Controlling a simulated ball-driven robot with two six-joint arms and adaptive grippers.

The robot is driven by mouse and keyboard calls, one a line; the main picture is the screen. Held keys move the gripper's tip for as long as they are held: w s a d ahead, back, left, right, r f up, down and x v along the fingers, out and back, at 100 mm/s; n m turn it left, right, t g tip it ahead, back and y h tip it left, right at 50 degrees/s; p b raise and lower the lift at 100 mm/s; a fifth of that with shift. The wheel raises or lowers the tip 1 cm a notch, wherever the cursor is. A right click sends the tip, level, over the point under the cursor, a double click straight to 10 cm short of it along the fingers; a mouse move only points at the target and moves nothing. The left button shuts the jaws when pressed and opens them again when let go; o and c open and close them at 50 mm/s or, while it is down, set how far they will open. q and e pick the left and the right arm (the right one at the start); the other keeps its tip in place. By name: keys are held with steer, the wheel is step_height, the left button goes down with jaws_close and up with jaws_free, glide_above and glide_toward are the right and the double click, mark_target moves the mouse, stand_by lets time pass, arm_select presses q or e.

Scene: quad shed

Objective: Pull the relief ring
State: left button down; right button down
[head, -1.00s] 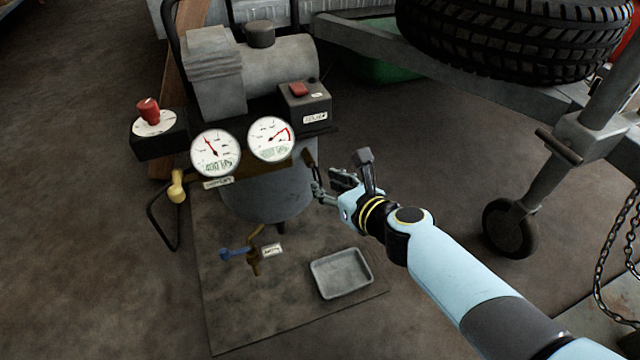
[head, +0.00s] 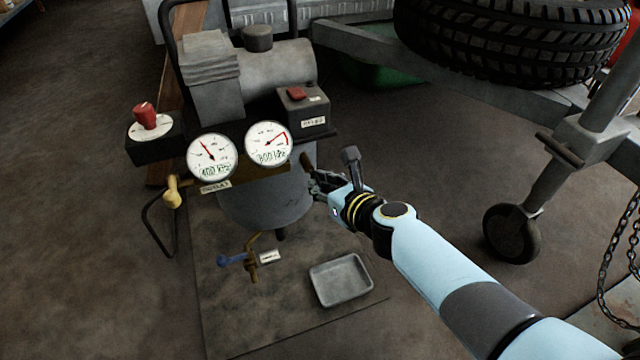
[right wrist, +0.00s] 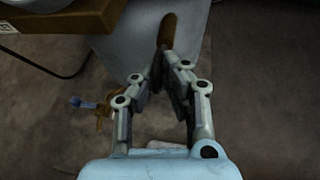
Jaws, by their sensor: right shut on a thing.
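The compressor's grey tank (head: 262,203) stands at centre left in the head view. A brown relief fitting (head: 306,160) sticks out at its right side, and it also shows at the top of the right wrist view (right wrist: 168,30). My right gripper (head: 314,182) is at this fitting. In the right wrist view its fingers (right wrist: 170,70) come together just below the fitting, shut on a thin dark piece that looks like the relief ring (right wrist: 157,72). The fingers hide most of the ring. My left gripper is out of view.
Two round gauges (head: 212,157) and (head: 268,144) face me above the tank. A red knob (head: 145,115) is at left, a blue-handled drain valve (head: 232,260) below. A grey tray (head: 340,280) lies on the mat. A trailer wheel (head: 510,230) stands at right.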

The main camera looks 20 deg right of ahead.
steer(key=shift+a, duration=0.25)
steer(key=shift+s, duration=0.9)
steer(key=c, duration=1.5)
jaws_free()
steer(key=shift+a, duration=0.25)
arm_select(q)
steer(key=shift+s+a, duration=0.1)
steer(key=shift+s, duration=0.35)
arm_select(e)
steer(key=shift+o, duration=0.2)
steer(key=shift+d, duration=0.2)
steer(key=v, duration=1.2)
steer(key=shift+f, duration=0.1)
